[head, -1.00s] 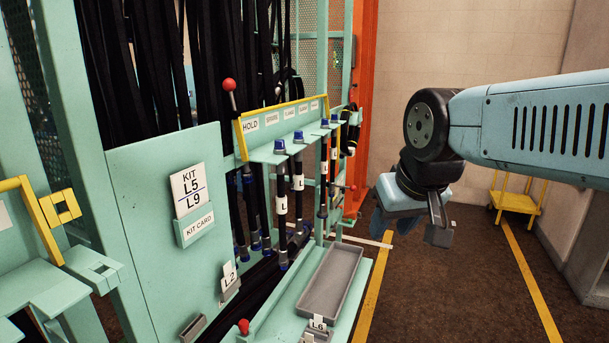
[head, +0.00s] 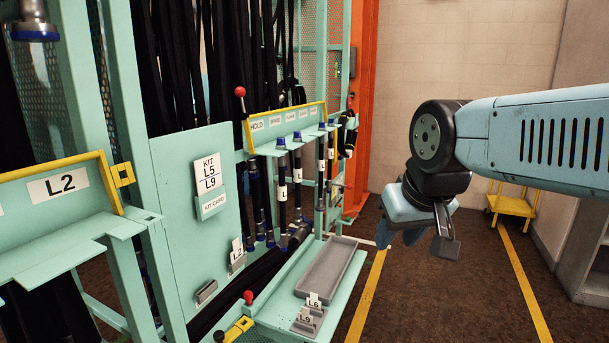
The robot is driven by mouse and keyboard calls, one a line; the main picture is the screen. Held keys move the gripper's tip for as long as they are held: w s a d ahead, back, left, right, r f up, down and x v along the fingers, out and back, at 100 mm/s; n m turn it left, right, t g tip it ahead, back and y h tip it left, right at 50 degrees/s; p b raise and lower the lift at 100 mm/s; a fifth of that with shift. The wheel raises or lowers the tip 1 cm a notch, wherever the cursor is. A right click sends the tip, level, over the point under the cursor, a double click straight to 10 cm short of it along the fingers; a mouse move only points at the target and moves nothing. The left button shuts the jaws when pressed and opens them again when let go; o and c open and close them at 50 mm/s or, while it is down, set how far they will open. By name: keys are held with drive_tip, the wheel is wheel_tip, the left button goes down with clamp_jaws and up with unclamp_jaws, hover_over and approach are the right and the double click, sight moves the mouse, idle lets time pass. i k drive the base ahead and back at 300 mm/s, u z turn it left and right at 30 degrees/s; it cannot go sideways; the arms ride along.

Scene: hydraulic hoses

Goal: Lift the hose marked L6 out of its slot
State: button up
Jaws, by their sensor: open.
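No hose in the head view can be read as L6. Several dark hoses with blue-collared ends hang in the slots of a green rack (head: 297,139) with a yellow rim. Two of them, a left hose (head: 282,172) and a right hose (head: 298,167), carry white tags too small to read in full. A small card marked L6 (head: 314,299) stands on the lower ledge, apart from the hoses. My gripper (head: 416,236) is open and empty, hanging right of the rack and apart from it.
A nearer bracket marked L2 (head: 60,188) stands at the left. A panel holds a kit card reading L5, L9 (head: 208,178). A yellow cart (head: 512,205) stands behind; the floor between is clear.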

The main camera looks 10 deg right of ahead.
sight(321, 207)
drive_tip(key=k, duration=0.35)
drive_tip(key=z, duration=0.15)
drive_tip(key=i, duration=0.9)
drive_tip(key=k, duration=0.5)
drive_tip(key=z, duration=1.4)
drive_tip(key=i, duration=1.3)
drive_tip(key=z, duration=0.1)
